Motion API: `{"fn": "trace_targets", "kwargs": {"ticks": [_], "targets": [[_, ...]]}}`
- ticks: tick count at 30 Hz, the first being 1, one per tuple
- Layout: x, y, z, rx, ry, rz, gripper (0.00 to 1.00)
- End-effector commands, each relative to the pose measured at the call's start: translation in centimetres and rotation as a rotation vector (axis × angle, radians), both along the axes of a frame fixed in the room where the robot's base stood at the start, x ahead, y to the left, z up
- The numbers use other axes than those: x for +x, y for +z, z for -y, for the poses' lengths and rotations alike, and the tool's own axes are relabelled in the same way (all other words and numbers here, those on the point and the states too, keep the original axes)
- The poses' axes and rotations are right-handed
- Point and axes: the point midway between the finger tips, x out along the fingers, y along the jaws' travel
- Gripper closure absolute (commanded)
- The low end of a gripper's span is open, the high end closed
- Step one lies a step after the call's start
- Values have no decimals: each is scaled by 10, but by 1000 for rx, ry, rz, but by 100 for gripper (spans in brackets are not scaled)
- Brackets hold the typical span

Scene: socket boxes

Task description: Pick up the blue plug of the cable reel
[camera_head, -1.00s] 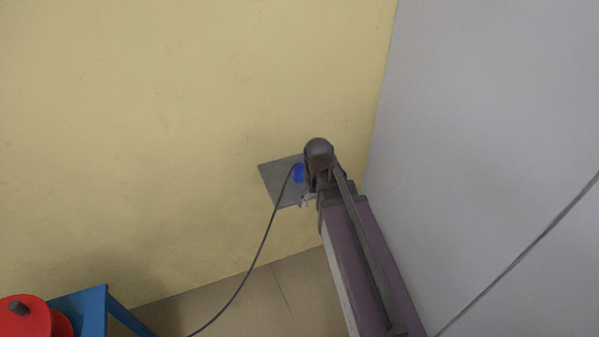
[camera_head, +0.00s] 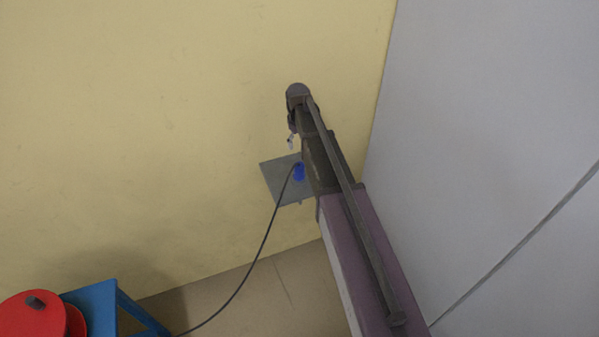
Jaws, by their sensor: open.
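The blue plug (camera_head: 299,172) is on the grey plate (camera_head: 275,183), with its dark cable (camera_head: 262,245) curving down and left towards the red cable reel (camera_head: 28,318). My arm covers the plate's right part. My gripper (camera_head: 291,143) is small in the picture, above and slightly left of the plug, apart from it. It is open with nothing seen between its fingers. Most of the gripper body is hidden by my wrist.
The reel stands by a blue stand (camera_head: 92,308) at the lower left. A yellow wall (camera_head: 150,120) is behind the plate, and a grey wall (camera_head: 480,120) rises close to the right of my arm. The wall left of the plate is clear.

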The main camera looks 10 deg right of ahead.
Motion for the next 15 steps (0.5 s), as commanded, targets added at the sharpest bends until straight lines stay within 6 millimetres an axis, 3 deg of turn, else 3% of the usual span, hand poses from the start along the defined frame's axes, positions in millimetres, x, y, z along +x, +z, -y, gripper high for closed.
{"fn": "trace_targets", "kwargs": {"ticks": [8, 15], "targets": [[0, -4, 0, 0, -1, 0, 25], [0, -19, 0, 0, -2, 0, 25]]}}
